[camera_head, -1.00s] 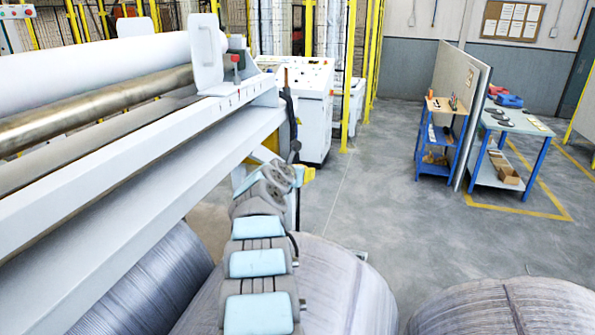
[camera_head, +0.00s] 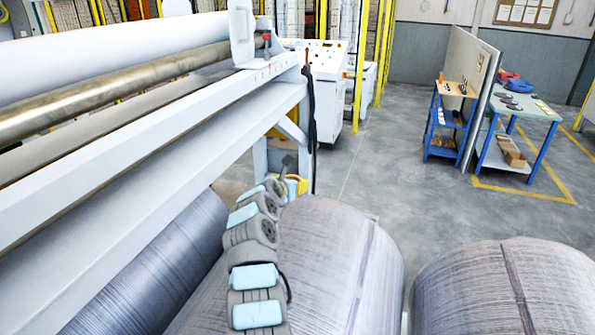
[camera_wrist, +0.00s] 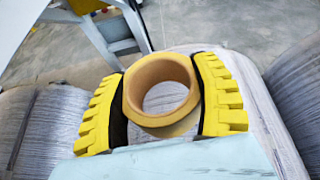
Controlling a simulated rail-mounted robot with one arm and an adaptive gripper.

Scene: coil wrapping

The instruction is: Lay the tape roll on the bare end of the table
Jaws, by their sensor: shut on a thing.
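The tape roll (camera_wrist: 165,121) is a tan ring in the wrist view, its hole facing the camera. My gripper (camera_wrist: 162,92) is shut on it, with a yellow-and-black finger on each side. In the head view only a small yellow part of my gripper shows beyond my arm, above the far side of a large coil; the roll cannot be made out there. The table (camera_head: 531,113), with a pale green top and blue legs, stands far off at the back right. Red, blue and small dark things lie on its top.
Large wrapped coils (camera_head: 330,250) lie below my arm, with another coil (camera_head: 505,290) at the right. A big white machine frame (camera_head: 150,140) fills the left. A partition (camera_head: 482,75) and blue shelf cart (camera_head: 450,120) stand left of the table. Open grey floor lies between.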

